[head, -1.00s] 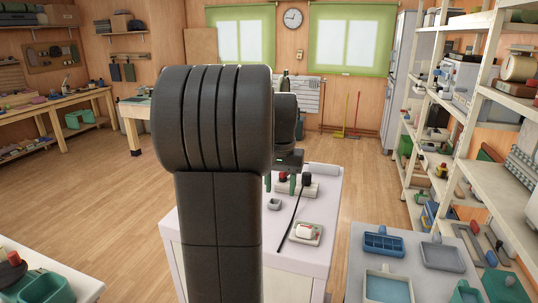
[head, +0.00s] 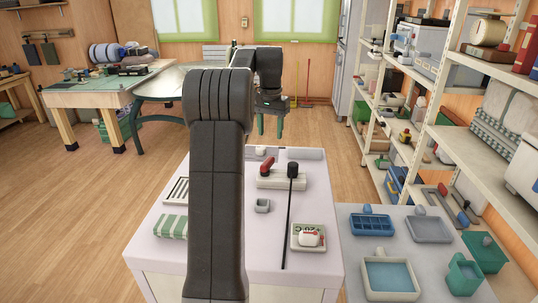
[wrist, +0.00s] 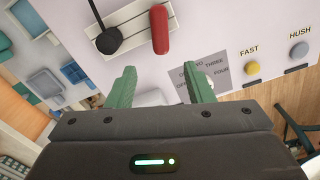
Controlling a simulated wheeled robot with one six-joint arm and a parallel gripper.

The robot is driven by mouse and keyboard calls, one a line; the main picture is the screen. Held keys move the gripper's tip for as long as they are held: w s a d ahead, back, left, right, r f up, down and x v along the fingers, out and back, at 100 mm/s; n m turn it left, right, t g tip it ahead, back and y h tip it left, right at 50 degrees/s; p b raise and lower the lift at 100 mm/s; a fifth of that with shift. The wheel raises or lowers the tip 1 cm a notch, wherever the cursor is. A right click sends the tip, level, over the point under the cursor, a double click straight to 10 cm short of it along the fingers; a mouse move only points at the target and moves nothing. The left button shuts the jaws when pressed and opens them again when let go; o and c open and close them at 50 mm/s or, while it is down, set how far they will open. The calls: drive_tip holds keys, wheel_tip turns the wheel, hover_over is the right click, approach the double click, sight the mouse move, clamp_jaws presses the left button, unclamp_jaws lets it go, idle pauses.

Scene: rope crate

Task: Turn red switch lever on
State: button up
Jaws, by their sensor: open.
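The red switch lever (head: 267,167) stands on a pale switch block (head: 284,182) at the back of the white table, beside a black-knobbed lever (head: 292,171). In the wrist view the red lever (wrist: 160,30) is just beyond my fingertips, next to the black lever (wrist: 107,40) on the same block (wrist: 132,22). My gripper (wrist: 161,80) is open, its green fingers apart with nothing between them. In the head view my gripper (head: 270,127) hangs past the table's back edge in the picture. Both levers are unobstructed.
The white table (head: 170,255) also bears a small grey cup (head: 262,205), a tray with a red-and-white item (head: 310,237) and a green-striped block (head: 172,226). The wrist view shows a yellow button (wrist: 252,69) and a grey button (wrist: 299,50). Blue trays (head: 388,278) stand right.

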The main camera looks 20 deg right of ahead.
sight(269, 158)
wheel_tip(269, 158, down, 10)
drive_tip(key=shift+r+p, duration=0.15)
drive_tip(key=shift+p, duration=0.25)
drive_tip(key=shift+c, duration=0.5)
drive_tip(key=c, duration=0.9)
drive_tip(key=shift+w+a, duration=0.1)
drive_tip(key=n, duration=0.1)
drive_tip(key=n+p, duration=0.1)
drive_tip(key=a+n+p, duration=0.1)
drive_tip(key=n, duration=0.1)
drive_tip(key=shift+w+r, duration=0.1)
drive_tip(key=shift+w, duration=0.3)
drive_tip(key=shift+w+a+n+p, duration=0.1)
drive_tip(key=shift+a+n+p, duration=0.15)
drive_tip(key=shift+n, duration=0.7)
drive_tip(key=shift+w+a+n+p, duration=0.1)
drive_tip(key=shift+a+n, duration=0.25)
drive_tip(key=shift+n, duration=0.6)
